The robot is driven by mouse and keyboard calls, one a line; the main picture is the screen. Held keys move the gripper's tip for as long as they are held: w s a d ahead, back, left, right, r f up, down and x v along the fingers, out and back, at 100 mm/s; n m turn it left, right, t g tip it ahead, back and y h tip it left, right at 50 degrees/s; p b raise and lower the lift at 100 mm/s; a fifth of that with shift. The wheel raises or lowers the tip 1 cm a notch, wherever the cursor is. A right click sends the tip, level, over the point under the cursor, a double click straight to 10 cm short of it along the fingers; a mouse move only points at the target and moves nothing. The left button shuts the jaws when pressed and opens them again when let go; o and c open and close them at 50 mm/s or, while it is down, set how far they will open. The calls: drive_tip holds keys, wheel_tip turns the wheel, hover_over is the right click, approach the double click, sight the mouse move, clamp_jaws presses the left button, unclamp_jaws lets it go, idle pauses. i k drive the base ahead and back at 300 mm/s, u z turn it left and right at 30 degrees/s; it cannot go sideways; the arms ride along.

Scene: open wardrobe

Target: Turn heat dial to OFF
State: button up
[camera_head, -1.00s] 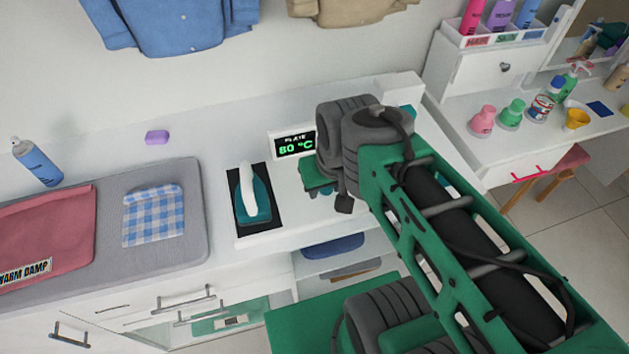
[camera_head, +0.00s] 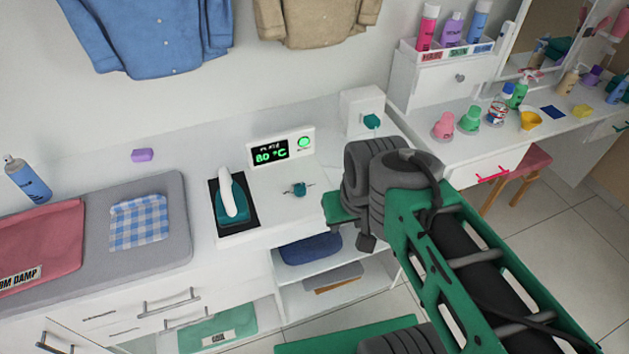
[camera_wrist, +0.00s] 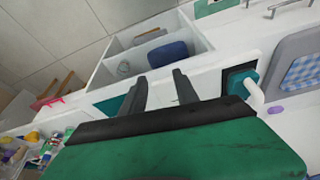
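The heat dial (camera_head: 298,189) is a small teal knob on the white counter, in front of the display panel (camera_head: 281,149). The display shows 80 °C in green, with a lit green round light (camera_head: 304,142) beside it. The dial's marks are too small to read. My gripper (camera_wrist: 158,84) shows two dark fingers spread apart with a gap between them in the wrist view. In the head view its green body (camera_head: 340,207) is just right of the dial, apart from it; its fingertips are hidden there. I cannot make out the dial clearly in the wrist view.
A teal iron (camera_head: 234,205) stands on a dark plate left of the dial. A white box (camera_head: 361,103) with a teal plug is behind my arm. A grey ironing pad (camera_head: 178,235) lies at left. Open shelves (camera_head: 290,272) are below the counter. Counter around the dial is clear.

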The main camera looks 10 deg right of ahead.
sight(300, 190)
drive_tip(key=i, duration=0.65)
drive_tip(key=u, duration=0.3)
drive_tip(key=k, duration=1.35)
drive_tip(key=u, duration=0.35)
drive_tip(key=i, duration=0.8)
drive_tip(key=u, duration=1.2)
drive_tip(key=i, duration=0.5)
drive_tip(key=u, duration=0.4)
